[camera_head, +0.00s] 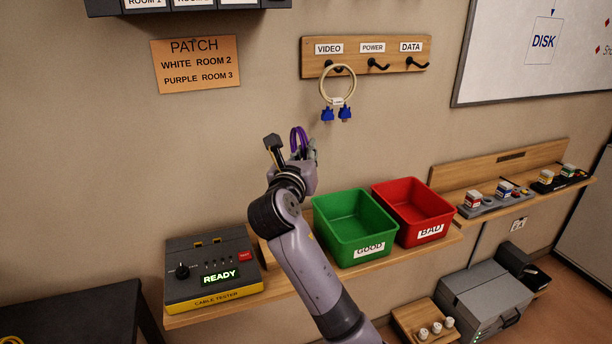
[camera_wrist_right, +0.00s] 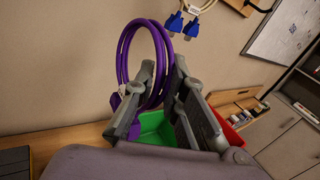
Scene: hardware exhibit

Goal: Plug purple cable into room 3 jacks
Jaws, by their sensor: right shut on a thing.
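My right gripper (camera_head: 291,155) is raised in front of the wall, above the shelf and left of the hanging white cable. It is shut on the purple cable (camera_head: 299,136), a coiled loop that sticks up from between the fingers. In the right wrist view the purple loop (camera_wrist_right: 125,62) rises above the gripper (camera_wrist_right: 165,85), with a purple plug (camera_wrist_right: 116,102) by the left finger. A dark panel (camera_head: 190,12) with ROOM labels is cut off by the top edge; its jacks are not visible. My left gripper is out of view.
A patch sign (camera_head: 195,63) reads purple room 3. A white cable with blue plugs (camera_head: 338,100) hangs from the VIDEO hook. Below are the cable tester (camera_head: 212,272) showing READY, a green GOOD bin (camera_head: 353,228) and a red BAD bin (camera_head: 413,212). Bare wall surrounds the gripper.

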